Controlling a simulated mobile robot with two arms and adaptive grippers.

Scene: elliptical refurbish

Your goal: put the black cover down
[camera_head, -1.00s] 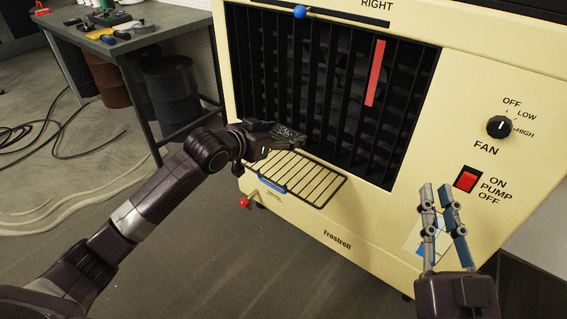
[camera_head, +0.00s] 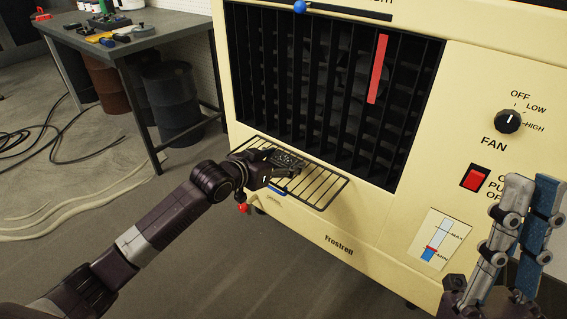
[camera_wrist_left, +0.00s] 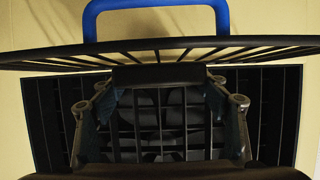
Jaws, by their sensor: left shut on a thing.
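The cooler's panel carries a fan knob (camera_head: 508,121), a red pump switch (camera_head: 475,179) and a level gauge (camera_head: 437,240). A red knob (camera_head: 242,208) sits left below the cover. A workbench (camera_head: 110,38) with tools stands at the back left. The floor in front is clear.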

